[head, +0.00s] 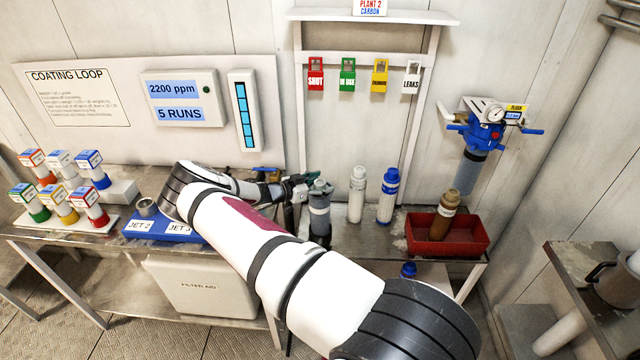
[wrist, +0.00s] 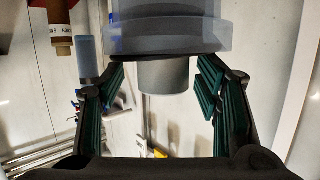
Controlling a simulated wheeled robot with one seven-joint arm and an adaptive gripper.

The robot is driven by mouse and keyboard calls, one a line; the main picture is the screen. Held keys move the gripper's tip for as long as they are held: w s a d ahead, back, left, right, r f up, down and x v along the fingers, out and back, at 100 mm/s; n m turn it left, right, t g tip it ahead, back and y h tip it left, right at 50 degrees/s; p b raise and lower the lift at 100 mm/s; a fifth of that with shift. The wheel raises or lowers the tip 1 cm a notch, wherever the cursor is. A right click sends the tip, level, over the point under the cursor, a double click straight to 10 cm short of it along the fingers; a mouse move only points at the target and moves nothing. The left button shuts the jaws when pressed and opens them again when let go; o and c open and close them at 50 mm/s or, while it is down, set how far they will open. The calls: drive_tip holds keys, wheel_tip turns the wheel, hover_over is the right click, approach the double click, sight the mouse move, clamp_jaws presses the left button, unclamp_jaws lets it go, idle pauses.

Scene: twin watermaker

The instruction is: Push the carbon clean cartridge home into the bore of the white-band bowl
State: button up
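A grey bowl (head: 319,222) with a paler band stands upright on the bench, just right of my gripper (head: 299,188) in the head view. A grey cap (head: 319,185) tops it; I take this as the cartridge's end, but the seating depth is hidden. In the wrist view, which appears upside down, a wide translucent grey collar (wrist: 175,32) fills the upper middle. A narrower grey cylinder (wrist: 164,77) projects from it between the two fingers of my gripper (wrist: 163,80). Gaps show on both sides of this cylinder, so the fingers are apart and not closed on it.
A white cartridge (head: 357,196) and a blue-capped one (head: 388,196) stand right of the bowl. A brown cartridge (head: 445,215) leans in a red tray (head: 472,243). A blue filter housing (head: 487,135) hangs on the wall. My arm covers the bench's front middle.

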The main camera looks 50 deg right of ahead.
drive_tip(key=shift+o, duration=0.4)
drive_tip(key=shift+f, duration=0.15)
drive_tip(key=shift+a, duration=0.2)
drive_tip(key=v, duration=1.1)
drive_tip(key=shift+a+r, duration=0.2)
drive_tip(key=shift+a, duration=0.1)
drive_tip(key=shift+w, duration=0.1)
